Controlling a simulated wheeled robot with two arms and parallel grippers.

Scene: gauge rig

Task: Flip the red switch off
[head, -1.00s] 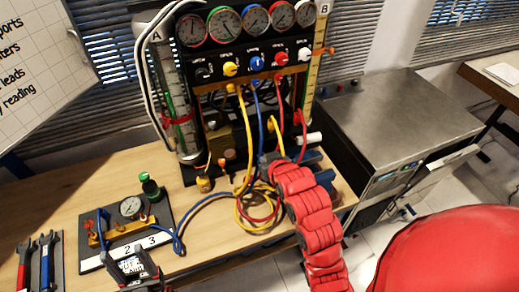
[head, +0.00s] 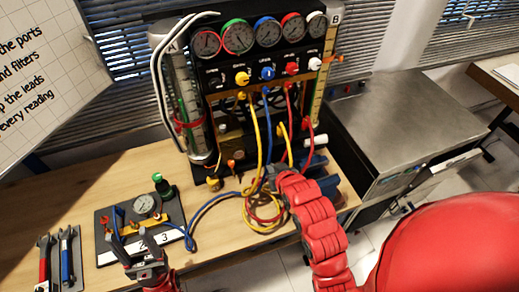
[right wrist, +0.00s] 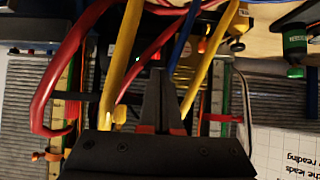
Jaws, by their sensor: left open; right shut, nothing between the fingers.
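I cannot make out the red switch for certain. My right gripper (head: 272,178) is low in front of the rig, among the hoses. In the right wrist view its fingers (right wrist: 168,95) are shut and empty, with hoses close around them. My left gripper (head: 140,245) is open and empty, at the front of the small gauge board.
Yellow (head: 256,130), blue and red (head: 308,118) hoses hang from the rig and loop on the bench. The small gauge board (head: 107,225) lies at left, with wrenches (head: 67,262) beside it. A metal-topped cabinet (head: 405,120) stands right of the bench.

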